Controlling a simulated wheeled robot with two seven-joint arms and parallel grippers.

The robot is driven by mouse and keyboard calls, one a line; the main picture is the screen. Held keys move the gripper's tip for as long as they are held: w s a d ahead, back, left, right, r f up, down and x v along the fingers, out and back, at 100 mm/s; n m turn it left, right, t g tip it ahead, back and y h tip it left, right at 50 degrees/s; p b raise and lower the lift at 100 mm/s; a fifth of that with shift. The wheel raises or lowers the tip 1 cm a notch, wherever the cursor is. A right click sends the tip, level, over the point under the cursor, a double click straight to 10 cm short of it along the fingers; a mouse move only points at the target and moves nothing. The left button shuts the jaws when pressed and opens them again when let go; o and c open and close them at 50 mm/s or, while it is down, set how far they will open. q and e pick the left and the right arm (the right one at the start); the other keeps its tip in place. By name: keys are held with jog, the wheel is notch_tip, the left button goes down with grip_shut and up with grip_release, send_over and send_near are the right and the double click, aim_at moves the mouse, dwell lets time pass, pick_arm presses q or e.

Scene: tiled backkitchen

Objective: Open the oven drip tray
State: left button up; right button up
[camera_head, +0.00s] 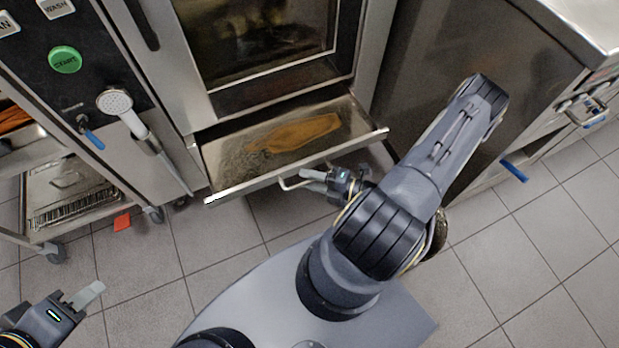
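The oven drip tray (235,158) is pulled partly out below the oven door. It is a shallow metal tray with brownish residue inside, and its front edge stands clear of the oven body. A bent metal handle (288,184) sticks out from its front. My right gripper (311,179) is at this handle, with its fingers by the bar. My own arm and the small size hide whether the fingers are closed on it. My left gripper (88,295) is low at the left, over the floor and away from the tray. Its finger gap is not clear.
The oven door (350,40) above the tray is shut. A spray nozzle (115,102) hangs at the left of the oven. A wheeled rack (40,238) stands at left, and a steel cabinet (450,70) at right. Tiled floor is free at lower left and right.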

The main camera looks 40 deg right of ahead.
jog(key=p+v, duration=0.1)
jog(key=v, duration=0.6)
jog(key=shift+s+d, duration=0.1)
jog(key=shift+s, duration=0.05)
jog(key=w+a+r+n+g, duration=0.1)
jog(key=a+r+n+g, duration=0.25)
jog(key=r+n, duration=0.6)
jog(key=a+r+n+g, duration=0.2)
jog(key=r+n+g, duration=0.35)
jog(key=n, duration=0.75)
jog(key=w+a+r+n+g, duration=0.1)
jog(key=a+r+n+g, duration=0.25)
jog(key=r+n, duration=0.6)
jog(key=s+r+n+t+h+p, duration=0.1)
jog(key=r+n+t+h+p, duration=0.1)
jog(key=r+n+p, duration=0.5)
jog(key=s+a+r+n+t+h+p, duration=0.1)
jog(key=r+n+p, duration=0.7)
jog(key=r+p, duration=0.8)
notch_tip(320, 180, up, 7)
jog(key=shift+s+a+f+n+t+h, duration=0.15)
jog(key=shift+s+f+n+t+h, duration=0.15)
jog(key=shift+s+t+h, duration=0.45)
